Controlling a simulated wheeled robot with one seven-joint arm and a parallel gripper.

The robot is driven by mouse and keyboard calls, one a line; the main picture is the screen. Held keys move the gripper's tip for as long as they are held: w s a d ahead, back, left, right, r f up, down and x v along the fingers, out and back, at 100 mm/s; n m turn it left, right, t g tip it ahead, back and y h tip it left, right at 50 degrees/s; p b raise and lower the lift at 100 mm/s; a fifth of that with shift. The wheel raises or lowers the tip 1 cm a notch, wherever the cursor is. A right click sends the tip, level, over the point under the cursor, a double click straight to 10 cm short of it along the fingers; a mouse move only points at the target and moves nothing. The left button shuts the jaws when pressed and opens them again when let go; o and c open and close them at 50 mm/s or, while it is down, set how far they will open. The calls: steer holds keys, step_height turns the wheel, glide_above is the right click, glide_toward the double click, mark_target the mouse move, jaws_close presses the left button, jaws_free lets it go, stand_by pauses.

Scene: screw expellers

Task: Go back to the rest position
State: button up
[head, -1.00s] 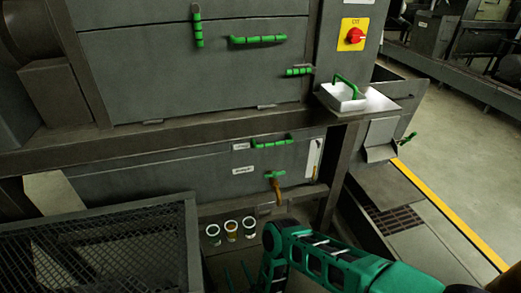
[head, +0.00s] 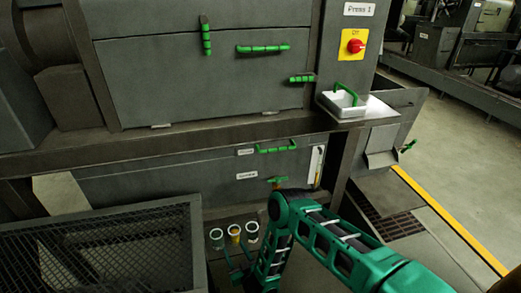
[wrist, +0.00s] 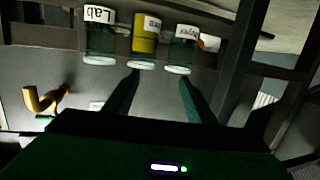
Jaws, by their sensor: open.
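My gripper (wrist: 158,76) is open and empty, with its two green fingers apart in the wrist view. In the head view my gripper (head: 237,256) is low in the picture, just below the sample jars, partly hidden by my arm. Three jars stand in a row: the left jar (head: 216,239), the middle jar (head: 234,234) with yellow contents, and the right jar (head: 252,232). The wrist view shows them upside down: a "Lab" jar (wrist: 99,40), a yellow-filled jar (wrist: 144,38) and another labelled jar (wrist: 181,50). The fingers appear apart from them.
A tap with a green handle (head: 277,181) is partly behind my arm; its brass body (wrist: 40,100) shows in the wrist view. A mesh-topped frame (head: 110,235) stands at left. Floor (head: 455,175) is open at right.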

steer(key=w+d+r+g+h, duration=0.2)
steer(key=w+d+r, duration=0.4)
steer(key=w+r, duration=0.35)
steer(key=w+d+r+g+h, duration=0.1)
steer(key=w+d+r+g, duration=0.1)
steer(key=w+d+r, duration=0.7)
steer(key=s+d+r+m+g+h, duration=0.1)
steer(key=s+d+r+h, duration=0.1)
steer(key=d+r, duration=0.75)
steer(key=s+d+r+m+g+h, duration=0.2)
steer(key=s+d+r+h, duration=0.1)
steer(key=d+r, duration=0.7)
steer(key=s+d+r+m+g+h, duration=0.1)
steer(key=s+d+r+m+g, duration=0.1)
steer(key=s+d+r, duration=0.55)
steer(key=s+d+r+m+g+h, duration=0.15)
steer(key=s+d+r, duration=0.25)
steer(key=s+d, duration=0.65)
steer(key=s+r+m+g+y, duration=0.1)
steer(key=s+r+m+g, duration=0.1)
steer(key=s, duration=1.3)
steer(key=s+r+m+g+y, duration=0.2)
steer(key=s+r+m, duration=0.1)
steer(key=s, duration=1.2)
steer(key=shift+s+a+r, duration=0.2)
steer(key=shift+a+r, duration=0.1)
